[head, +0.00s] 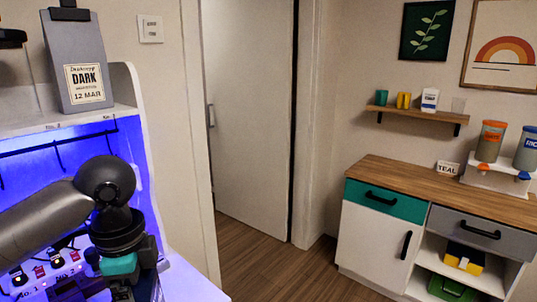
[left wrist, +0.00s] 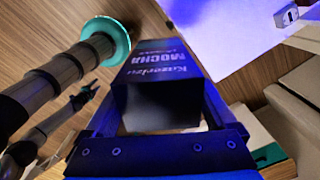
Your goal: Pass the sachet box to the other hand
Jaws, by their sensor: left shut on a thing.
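The sachet box (left wrist: 160,72) is dark, with pale lettering reading "MOCHA", and fills the middle of the left wrist view. My left gripper (left wrist: 163,100) is shut on it, with one finger along each side. The near end of the box shows dark with a pale patch under it. In the head view my left gripper (head: 120,291) is at the lower left, pointing down, cut by the bottom edge. The box cannot be made out there.
A blue-lit cabinet (head: 125,88) stands close at the left, with a grey "DARK" holder (head: 78,60) on top and switches labelled No. 1 and No. 2 below. A sideboard (head: 375,238) stands at the far right under a wall shelf (head: 415,115). The floor between is clear.

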